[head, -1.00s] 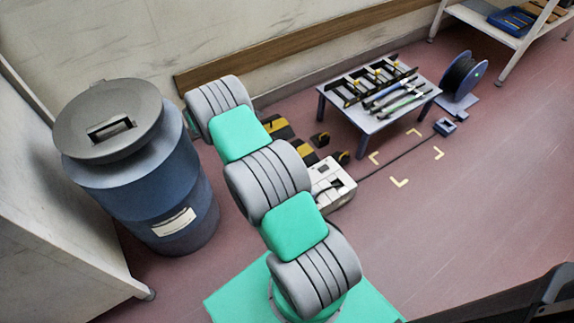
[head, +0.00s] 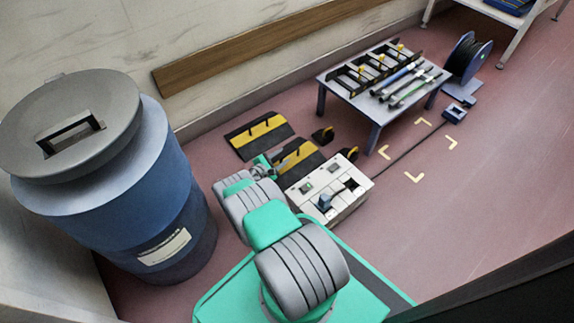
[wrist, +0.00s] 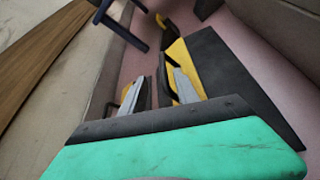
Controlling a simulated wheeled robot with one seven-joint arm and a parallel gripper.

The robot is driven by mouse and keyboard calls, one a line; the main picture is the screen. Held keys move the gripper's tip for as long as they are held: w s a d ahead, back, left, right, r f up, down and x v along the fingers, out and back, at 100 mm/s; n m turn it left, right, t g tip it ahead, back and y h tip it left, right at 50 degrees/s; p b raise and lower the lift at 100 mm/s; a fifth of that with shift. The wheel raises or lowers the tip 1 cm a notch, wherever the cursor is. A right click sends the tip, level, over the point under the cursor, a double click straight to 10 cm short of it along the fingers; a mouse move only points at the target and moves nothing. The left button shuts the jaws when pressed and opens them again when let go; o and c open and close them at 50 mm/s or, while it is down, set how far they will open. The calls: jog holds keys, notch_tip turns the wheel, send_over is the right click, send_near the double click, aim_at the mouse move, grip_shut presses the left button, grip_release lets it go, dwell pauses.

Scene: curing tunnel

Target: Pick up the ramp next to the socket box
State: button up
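The ramp (head: 308,163) beside the white socket box (head: 335,200) is a black slab with a yellow stripe, flat on the floor and partly hidden by my arm and the box. My gripper (head: 280,171) is low over its left part in the head view. In the wrist view my gripper (wrist: 158,84) has two grey fingers apart, with nothing clearly held. A black and yellow ramp (wrist: 240,85) lies ahead and to the right there. A thin dark upright piece, perhaps its handle, shows between the fingers. Whether the fingers touch it is unclear.
A second black and yellow ramp (head: 245,144) lies nearer the wall. Two small black and yellow end pieces (head: 322,135) are near a low tool table (head: 374,123). A blue barrel (head: 110,215) stands at left. Floor at right is clear.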

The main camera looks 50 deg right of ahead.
aim_at(289, 153)
jog(key=x, duration=0.1)
jog(key=b+x, duration=0.1)
jog(key=x, duration=0.1)
jog(key=s+b+x, duration=0.1)
jog(key=x, duration=0.1)
jog(key=shift+f, duration=0.25)
jog(key=shift+w+d, duration=0.1)
jog(key=shift+d, duration=0.1)
jog(key=shift+r, duration=0.15)
jog(key=shift+c, duration=0.6)
grip_shut()
jog(key=shift+w+r, duration=0.15)
jog(key=shift+r, duration=0.05)
